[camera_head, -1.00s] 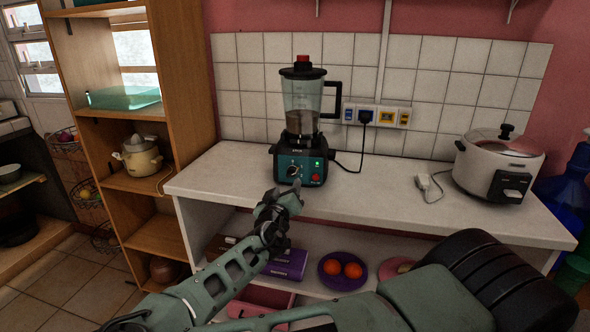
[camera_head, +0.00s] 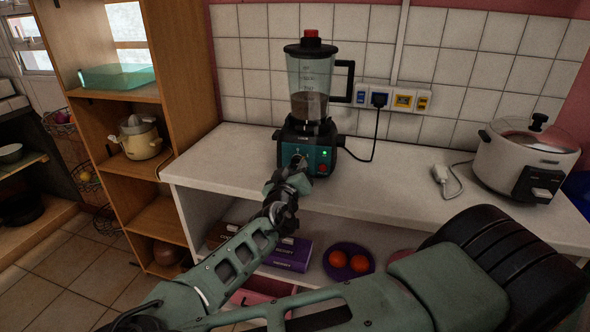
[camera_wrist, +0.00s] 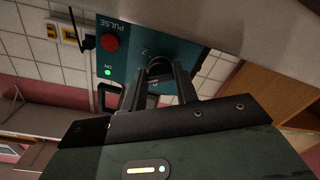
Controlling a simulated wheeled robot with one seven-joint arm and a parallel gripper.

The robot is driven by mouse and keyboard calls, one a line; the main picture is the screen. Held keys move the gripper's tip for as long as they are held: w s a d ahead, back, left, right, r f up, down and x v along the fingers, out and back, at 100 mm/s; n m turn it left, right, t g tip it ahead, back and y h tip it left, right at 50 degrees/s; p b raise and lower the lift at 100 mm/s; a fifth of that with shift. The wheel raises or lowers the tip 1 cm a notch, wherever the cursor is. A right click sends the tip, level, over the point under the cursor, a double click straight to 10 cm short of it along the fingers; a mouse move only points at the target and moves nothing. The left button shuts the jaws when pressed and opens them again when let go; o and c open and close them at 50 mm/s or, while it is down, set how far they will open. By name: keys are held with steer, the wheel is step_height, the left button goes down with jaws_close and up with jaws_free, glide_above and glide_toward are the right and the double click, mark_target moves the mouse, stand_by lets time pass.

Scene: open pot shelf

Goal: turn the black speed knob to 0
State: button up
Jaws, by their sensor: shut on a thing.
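The blender (camera_head: 309,80) stands on the white counter with a teal front panel. Its black speed knob (camera_wrist: 159,67) shows between my fingertips in the wrist view. My gripper (camera_wrist: 162,74) is shut on the knob from the front. In the head view my gripper (camera_head: 297,170) reaches the panel and covers most of the knob, so its pointer and setting cannot be read. A green lit ON light (camera_wrist: 108,72) and a red PULSE button (camera_wrist: 110,43) sit beside the knob on the panel.
A rice cooker (camera_head: 524,155) and a white plug (camera_head: 441,174) are on the counter (camera_head: 395,180) to the right. The blender's black cord runs to the wall sockets (camera_head: 392,97). A wooden shelf stands left.

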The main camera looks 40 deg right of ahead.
steer(key=shift+n+b, duration=0.3)
steer(key=shift+f+n+b, duration=0.1)
steer(key=shift+n+b, duration=0.5)
steer(key=shift+n, duration=0.4)
steer(key=n+b, duration=0.1)
steer(key=n, duration=0.1)
steer(key=shift+n, duration=0.3)
steer(key=n, duration=0.3)
steer(key=shift+r+n, duration=0.25)
steer(key=shift+n, duration=1.55)
steer(key=o, duration=1)
steer(key=shift+c, duration=0.2)
